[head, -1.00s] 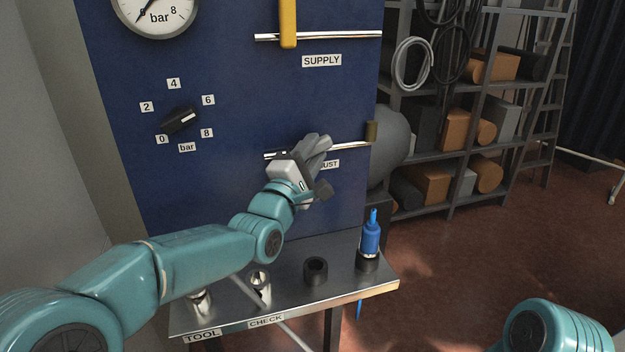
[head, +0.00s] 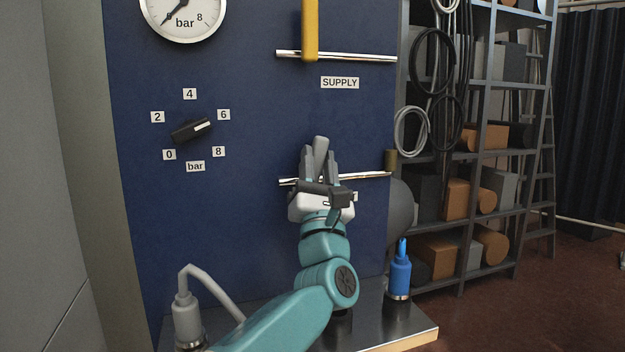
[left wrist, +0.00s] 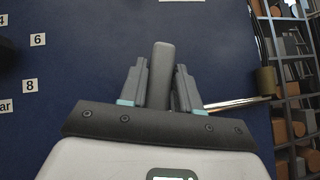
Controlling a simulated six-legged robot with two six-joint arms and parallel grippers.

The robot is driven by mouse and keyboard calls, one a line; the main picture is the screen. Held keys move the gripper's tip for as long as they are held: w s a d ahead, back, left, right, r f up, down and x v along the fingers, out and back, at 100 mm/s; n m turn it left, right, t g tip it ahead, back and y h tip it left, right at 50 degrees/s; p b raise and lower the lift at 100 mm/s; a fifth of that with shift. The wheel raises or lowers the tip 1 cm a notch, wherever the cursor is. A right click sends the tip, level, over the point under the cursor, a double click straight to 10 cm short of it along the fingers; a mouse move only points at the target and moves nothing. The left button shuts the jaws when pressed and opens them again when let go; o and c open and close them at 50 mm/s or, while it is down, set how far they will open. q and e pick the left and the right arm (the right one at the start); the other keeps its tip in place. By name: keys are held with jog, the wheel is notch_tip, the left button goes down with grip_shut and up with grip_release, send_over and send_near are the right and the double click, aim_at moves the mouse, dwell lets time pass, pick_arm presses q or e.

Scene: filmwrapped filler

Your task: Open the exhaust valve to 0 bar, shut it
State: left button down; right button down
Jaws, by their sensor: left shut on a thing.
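The exhaust valve's grey lever (head: 320,152) stands upright on the lower pipe (head: 368,176) of the blue panel. My left gripper (head: 319,167) is shut on this lever. In the left wrist view the lever (left wrist: 162,62) rises between the two grey fingers (left wrist: 160,85). The label under this pipe is mostly hidden behind my gripper. The round pressure gauge (head: 200,22) is cut off at the top; its needle points down-left, near the low end of the scale. My right gripper is not in view.
The yellow supply lever (head: 310,28) stands across the upper pipe above the SUPPLY label (head: 339,83). A black selector knob (head: 191,129) is at left. A metal shelf (head: 400,338) below holds a blue bottle (head: 400,274) and a grey fitting with bent tube (head: 186,312). Storage racks (head: 480,150) stand at right.

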pick_arm(q)
jog(key=n+y, duration=0.4)
jog(key=a+n+g+y, duration=0.1)
jog(key=n+y, duration=0.2)
jog(key=shift+s+r, duration=0.15)
jog(key=shift+r, duration=0.05)
jog(key=shift+a+r+n, duration=0.1)
jog(key=shift+n, duration=0.3)
jog(key=c, duration=0.9)
grip_release()
